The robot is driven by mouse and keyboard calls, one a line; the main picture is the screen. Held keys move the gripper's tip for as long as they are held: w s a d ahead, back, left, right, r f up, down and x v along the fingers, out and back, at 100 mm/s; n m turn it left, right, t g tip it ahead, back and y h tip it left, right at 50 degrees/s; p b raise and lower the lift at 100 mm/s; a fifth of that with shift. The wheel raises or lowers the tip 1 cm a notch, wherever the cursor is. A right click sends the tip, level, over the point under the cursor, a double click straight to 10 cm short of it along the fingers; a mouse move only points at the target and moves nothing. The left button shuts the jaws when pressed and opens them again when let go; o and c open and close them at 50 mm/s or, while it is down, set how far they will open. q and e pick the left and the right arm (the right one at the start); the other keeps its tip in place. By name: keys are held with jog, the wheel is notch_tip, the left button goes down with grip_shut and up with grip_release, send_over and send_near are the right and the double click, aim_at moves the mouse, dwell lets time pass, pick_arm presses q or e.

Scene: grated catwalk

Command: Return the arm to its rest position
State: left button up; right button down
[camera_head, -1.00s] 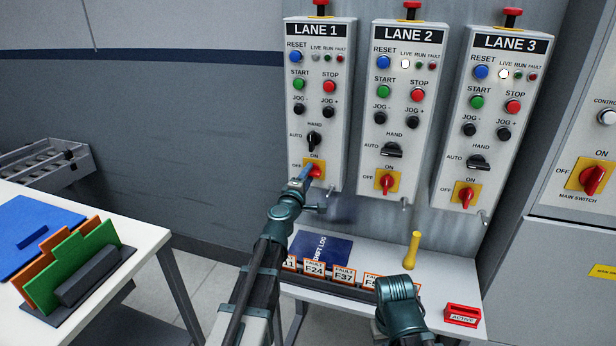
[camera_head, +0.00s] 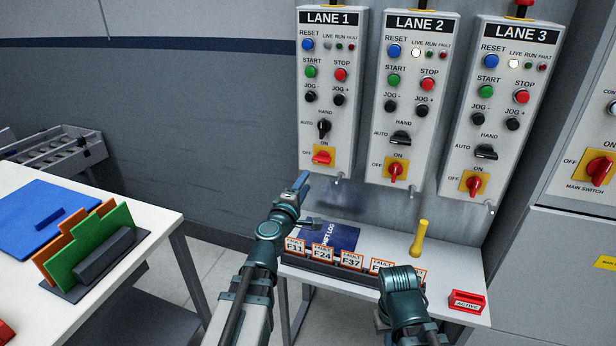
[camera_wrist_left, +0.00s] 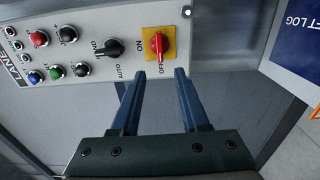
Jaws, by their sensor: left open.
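My left gripper (camera_head: 301,182) is open and empty, just below and left of the red LANE 1 switch (camera_head: 321,158). In the left wrist view, its two blue fingers (camera_wrist_left: 160,75) point at that switch (camera_wrist_left: 157,44), with a gap between tips and knob. The knob lies along the OFF direction. My left arm (camera_head: 266,245) still reaches forward from the bottom of the head view. Part of my right arm (camera_head: 402,292) shows at the bottom right; its gripper cannot be seen.
LANE 2 (camera_head: 396,172) and LANE 3 (camera_head: 474,184) switches stand upright at ON. A small table below holds a blue shift log (camera_head: 337,238), fault cards (camera_head: 323,254), a yellow handle (camera_head: 420,240) and a red ACTIVE block (camera_head: 467,301). A white table (camera_head: 150,225) stands left.

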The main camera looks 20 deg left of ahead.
pick_arm(q)
jog(key=shift+s, duration=0.7)
jog(key=s+d+f+m+g+h+p, duration=0.1)
jog(key=s+d+f+m+g+h, duration=0.15)
jog(key=d+m, duration=0.35)
jog(key=s+d+f+m+g+h+p, duration=0.2)
jog(key=s+d+m+g, duration=0.1)
jog(key=d, duration=0.5)
jog(key=s+d+f+m+g+h+p, duration=0.1)
jog(key=s+d+f+m+g+h, duration=0.15)
jog(key=d+m, duration=0.35)
jog(key=s+d+f+m+g+y+p, duration=0.1)
jog(key=s+f+m+g+y, duration=0.15)
jog(key=s+g, duration=0.2)
jog(key=s+d+f+m+g+y+p, duration=0.1)
jog(key=s+d+f+m+g+p, duration=0.1)
jog(key=s+f+g, duration=0.3)
jog(key=s+a+m+y, duration=0.2)
jog(key=s+a+y, duration=0.4)
jog(key=s, duration=0.2)
jog(key=shift+r+g+p, duration=0.2)
jog(key=shift+g+p, duration=0.2)
jog(key=shift+g, duration=0.05)
